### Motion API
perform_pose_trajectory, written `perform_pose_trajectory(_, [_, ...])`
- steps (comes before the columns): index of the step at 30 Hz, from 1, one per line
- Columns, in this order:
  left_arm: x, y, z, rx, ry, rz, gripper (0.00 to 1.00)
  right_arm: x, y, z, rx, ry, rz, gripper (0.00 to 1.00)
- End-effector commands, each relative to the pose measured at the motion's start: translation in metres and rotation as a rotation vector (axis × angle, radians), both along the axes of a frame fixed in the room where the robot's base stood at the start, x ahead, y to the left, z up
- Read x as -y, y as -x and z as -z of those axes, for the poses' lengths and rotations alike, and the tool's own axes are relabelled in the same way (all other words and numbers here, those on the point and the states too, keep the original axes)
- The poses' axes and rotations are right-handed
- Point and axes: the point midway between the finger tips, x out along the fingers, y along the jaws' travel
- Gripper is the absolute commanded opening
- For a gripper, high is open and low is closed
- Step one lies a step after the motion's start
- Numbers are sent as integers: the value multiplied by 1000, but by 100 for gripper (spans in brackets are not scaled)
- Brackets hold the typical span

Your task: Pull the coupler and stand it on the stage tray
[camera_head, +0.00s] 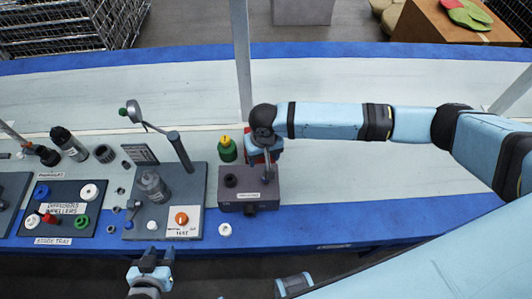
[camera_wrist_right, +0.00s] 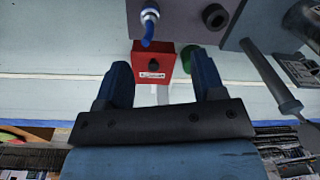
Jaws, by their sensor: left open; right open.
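The grey pump block (camera_head: 262,190) stands at the belt's front edge. On it are a black round fitting (camera_head: 230,181) and a silver fitting with a blue tube, clear in the right wrist view (camera_wrist_right: 150,17); I cannot tell for sure which is the coupler. My right gripper (camera_head: 267,172) is open over the block's back edge, its fingers partly hidden by the wrist. The dark stage tray (camera_head: 66,189) lies at the left, holding coloured rings and caps. My left gripper (camera_head: 150,258) is open and empty at the front.
A red box (camera_wrist_right: 152,65) and a green bottle (camera_head: 227,150) stand behind the block. A grey test station (camera_head: 190,205) with a lever and orange knob lies between block and tray. A white ring (camera_head: 225,229) lies in front. The belt at the right is clear.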

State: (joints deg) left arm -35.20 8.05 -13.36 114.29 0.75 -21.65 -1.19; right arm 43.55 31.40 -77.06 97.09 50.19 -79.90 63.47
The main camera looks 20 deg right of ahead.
Motion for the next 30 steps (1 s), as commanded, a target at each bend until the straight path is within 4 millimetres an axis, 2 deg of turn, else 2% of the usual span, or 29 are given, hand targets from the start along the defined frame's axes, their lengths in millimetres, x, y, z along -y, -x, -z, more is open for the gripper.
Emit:
perform_pose_trajectory(3, [-1, 0, 1, 0, -1, 0, 43, 10, -5, 0, -12, 38, 24, 63])
perform_pose_trajectory(8, [0, 0, 0, 0, -1, 1, 43, 12, -5, 15, -15, 44, 28, 63])
perform_pose_trajectory(21, [1, 0, 0, -1, 1, 2, 43, 10, -5, 98, -13, 41, 26, 63])
perform_pose_trajectory(27, [2, 1, 1, -1, 2, 1, 43, 11, -5, 125, -13, 41, 26, 63])
perform_pose_trajectory(30, [2, 0, 1, -1, 2, 1, 43, 10, -5, 132, -12, 39, 25, 63])
